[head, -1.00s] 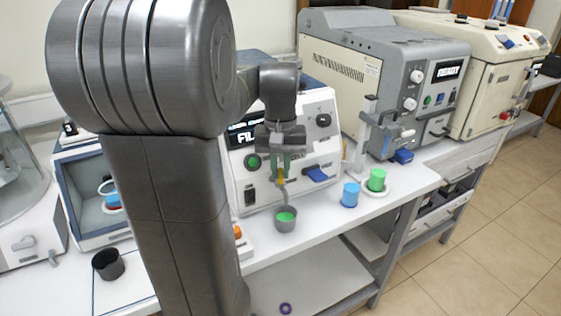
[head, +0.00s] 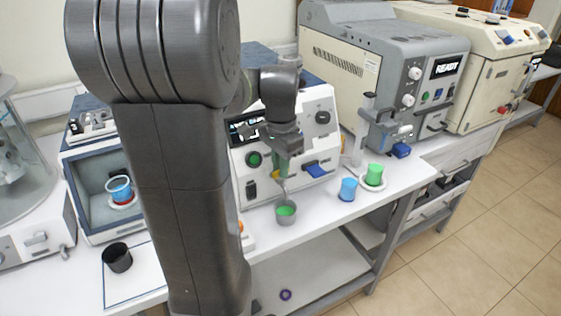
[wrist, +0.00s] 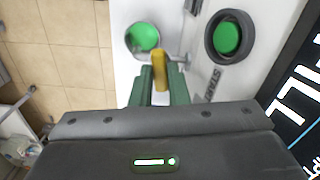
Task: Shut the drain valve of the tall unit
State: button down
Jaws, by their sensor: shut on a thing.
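The white unit (head: 313,158) with a dark display and a green button stands in the middle of the bench. A yellow valve lever (wrist: 160,68) sits low on its front, near the spout. My gripper (head: 282,168) is shut on this lever. In the wrist view, the green fingers of my gripper (wrist: 160,82) have the lever between them. A grey cup (head: 286,214) with green liquid stands below the spout; it also shows in the wrist view (wrist: 143,38). In the head view the fingers mostly hide the lever, so its exact angle is hard to tell.
A blue cup (head: 348,189) and a green cup (head: 375,174) on a stand are to the right. A grey machine (head: 400,70) stands behind them. A black cup (head: 117,258) is at the front left. A green START button (wrist: 228,38) is near my gripper.

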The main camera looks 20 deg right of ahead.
jog(key=shift+m, duration=1)
jog(key=c, duration=1.4)
grip_release()
notch_tip(320, 180, up, 14)
jog(key=shift+f, duration=0.1)
